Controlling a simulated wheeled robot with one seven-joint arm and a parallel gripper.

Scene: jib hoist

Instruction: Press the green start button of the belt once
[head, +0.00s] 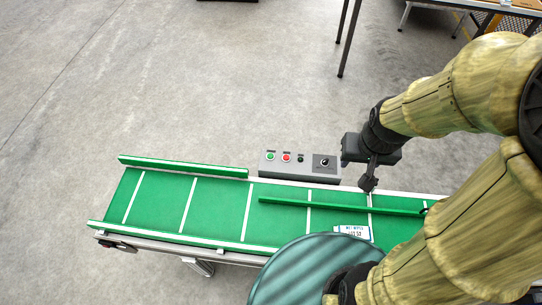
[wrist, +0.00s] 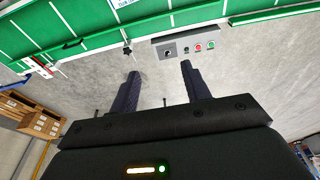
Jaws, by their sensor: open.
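The green start button (head: 270,156) is at the left end of a grey control box (head: 325,177) on the far side of the belt. A red button (head: 286,157) sits just right of it, then a small dark button and a black switch. In the wrist view the green button (wrist: 211,44) is at the box's right end, beyond the fingertips. My gripper (head: 368,184) is right of the box in the head view, apart from the buttons. In the wrist view my gripper (wrist: 160,68) has its two fingers spread with nothing between them.
The green belt (head: 215,210) with white stripes has a green side rail (head: 185,166) and a diagonal guide bar (head: 340,207). A white label (head: 351,233) lies on the belt. Table legs stand at the top; the floor behind the box is clear.

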